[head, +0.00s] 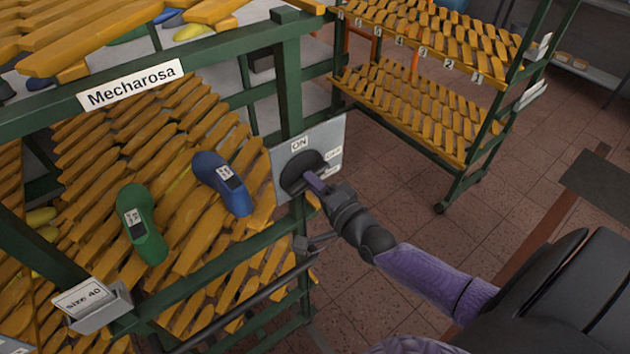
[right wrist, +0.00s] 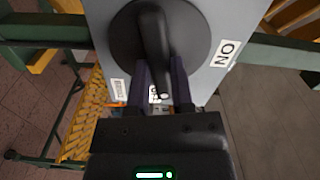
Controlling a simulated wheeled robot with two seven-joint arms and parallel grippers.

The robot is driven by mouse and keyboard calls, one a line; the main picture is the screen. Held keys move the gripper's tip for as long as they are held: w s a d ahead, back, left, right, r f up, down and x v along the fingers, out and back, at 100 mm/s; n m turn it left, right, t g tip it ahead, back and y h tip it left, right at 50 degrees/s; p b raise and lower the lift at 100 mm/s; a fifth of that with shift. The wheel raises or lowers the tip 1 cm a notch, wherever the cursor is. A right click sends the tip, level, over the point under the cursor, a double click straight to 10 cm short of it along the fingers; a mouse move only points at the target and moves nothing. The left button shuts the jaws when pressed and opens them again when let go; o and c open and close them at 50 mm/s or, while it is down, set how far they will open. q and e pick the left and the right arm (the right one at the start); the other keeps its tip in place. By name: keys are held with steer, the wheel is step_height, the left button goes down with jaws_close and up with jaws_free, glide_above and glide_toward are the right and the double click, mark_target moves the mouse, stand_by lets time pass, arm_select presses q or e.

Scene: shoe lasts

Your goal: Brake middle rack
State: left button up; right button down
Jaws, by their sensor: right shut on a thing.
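A round black knob (head: 303,172) with a lever handle sits on the plate. My right gripper (head: 316,182) is at the knob, its fingers shut around the lever handle (right wrist: 155,50). In the right wrist view, the lever lies between the two fingers (right wrist: 162,88). The left gripper is not in view.
A blue shoe last (head: 222,182) and a green shoe last (head: 141,224) lie on the rack's slats. A "size 40" holder (head: 92,303) is at the front. Another wheeled rack (head: 415,105) stands behind. Tiled floor (head: 390,205) is clear between the racks.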

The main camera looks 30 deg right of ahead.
steer(key=shift+n+p, duration=1.6)
steer(key=shift+n, duration=6.1)
steer(key=c, duration=0.5)
jaws_free()
